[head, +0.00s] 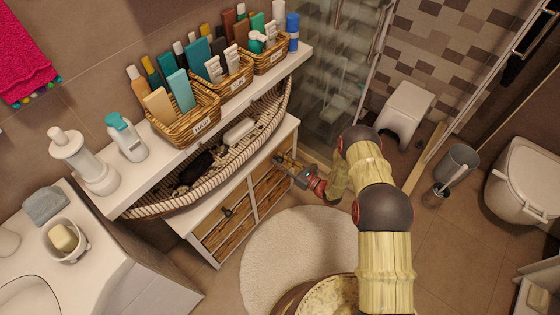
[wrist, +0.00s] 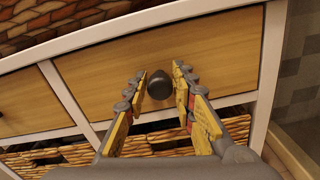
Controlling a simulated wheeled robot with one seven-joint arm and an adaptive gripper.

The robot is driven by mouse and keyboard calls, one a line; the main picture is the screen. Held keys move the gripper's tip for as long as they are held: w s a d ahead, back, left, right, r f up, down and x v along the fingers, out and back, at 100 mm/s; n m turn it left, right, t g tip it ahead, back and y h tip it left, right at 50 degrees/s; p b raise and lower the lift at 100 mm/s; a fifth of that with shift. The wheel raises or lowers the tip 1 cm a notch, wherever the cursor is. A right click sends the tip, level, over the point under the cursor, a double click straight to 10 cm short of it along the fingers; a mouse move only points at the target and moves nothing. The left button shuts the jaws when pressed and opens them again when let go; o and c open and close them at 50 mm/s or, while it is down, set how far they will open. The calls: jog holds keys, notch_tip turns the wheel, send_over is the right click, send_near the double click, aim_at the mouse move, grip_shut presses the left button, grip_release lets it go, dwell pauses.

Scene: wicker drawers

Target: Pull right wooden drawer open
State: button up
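The right wooden drawer (wrist: 225,50) has a plain light-brown front in a white cabinet frame and looks flush with it in the wrist view. Its round dark knob (wrist: 159,86) is in the middle of the front. My gripper (wrist: 160,76) is open, with one finger on each side of the knob. A gap shows between the knob and the left finger; the right finger is very close, and I cannot tell whether it touches. In the head view my gripper (head: 281,162) is at the right part of the cabinet front, and the knob cannot be made out there.
The left wooden drawer (wrist: 25,100) is beside it, with wicker drawers (wrist: 62,155) below. Above the cabinet are a long striped basket (head: 150,208) and a white shelf (head: 110,203) bearing bottles and small baskets. A round rug (head: 280,250) lies on open floor in front.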

grip_shut()
dwell(0.5)
